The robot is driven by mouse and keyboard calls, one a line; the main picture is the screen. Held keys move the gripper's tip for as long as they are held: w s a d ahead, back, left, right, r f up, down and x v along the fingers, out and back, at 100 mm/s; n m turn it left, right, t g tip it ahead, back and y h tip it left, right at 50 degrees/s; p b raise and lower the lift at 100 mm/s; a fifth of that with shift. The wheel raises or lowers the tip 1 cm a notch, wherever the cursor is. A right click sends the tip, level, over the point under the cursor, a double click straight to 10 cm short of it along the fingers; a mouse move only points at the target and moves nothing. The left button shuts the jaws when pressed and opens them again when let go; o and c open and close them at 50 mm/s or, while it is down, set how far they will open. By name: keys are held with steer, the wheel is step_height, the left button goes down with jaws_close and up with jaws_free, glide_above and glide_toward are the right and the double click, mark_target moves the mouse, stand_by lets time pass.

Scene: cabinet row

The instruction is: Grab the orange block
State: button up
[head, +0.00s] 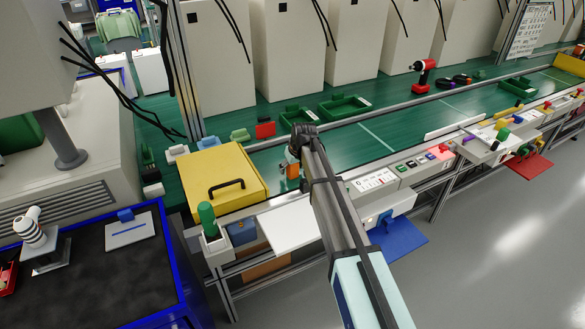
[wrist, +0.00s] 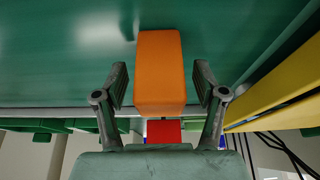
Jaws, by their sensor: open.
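The orange block (wrist: 160,72) is upright in the picture between the two fingers of my gripper (wrist: 160,88) in the wrist view. A narrow gap shows on each side of it, and the fingers stand open. In the head view the orange block (head: 293,170) is a small patch at the end of my arm on the green worktop (head: 375,135), partly hidden by my gripper (head: 294,158).
A yellow case (head: 222,180) lies close to the left, and its edge shows at the right of the wrist view. A red block (head: 265,129) and green trays (head: 343,107) lie behind. A metal rail (head: 400,112) runs along the worktop.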

steer(key=shift+w+a+f, duration=0.15)
steer(key=shift+w+f, duration=0.1)
steer(key=shift+f, duration=0.35)
jaws_close()
